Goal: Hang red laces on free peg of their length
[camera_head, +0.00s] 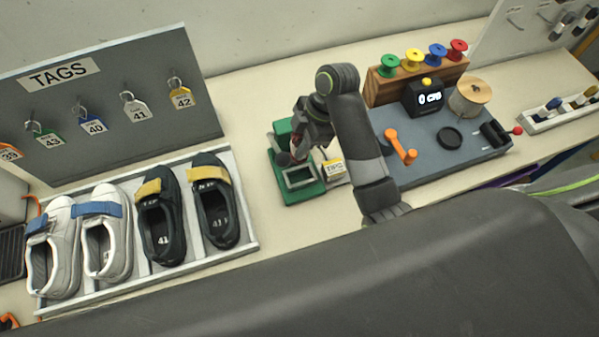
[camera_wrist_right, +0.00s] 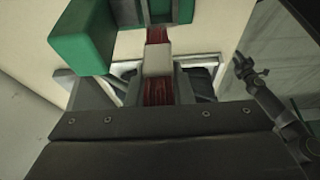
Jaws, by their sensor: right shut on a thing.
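Red laces (camera_wrist_right: 158,92) show in the right wrist view as a dark red bundle with a pale band around the middle. My right gripper (camera_head: 297,157) is shut on them, low over the green fixture (camera_head: 304,191). The green fixture also shows in the right wrist view (camera_wrist_right: 82,42), close to the bundle. A pale board with pegs (camera_head: 515,22) stands at the far right; its peg lengths cannot be read. What seems to be my left gripper (camera_wrist_right: 245,68) is small at the right of the wrist view.
A shoe tray (camera_head: 250,225) and the TAGS board (camera_head: 130,90) are on the left. A small labelled box (camera_head: 334,170) stands beside the fixture.

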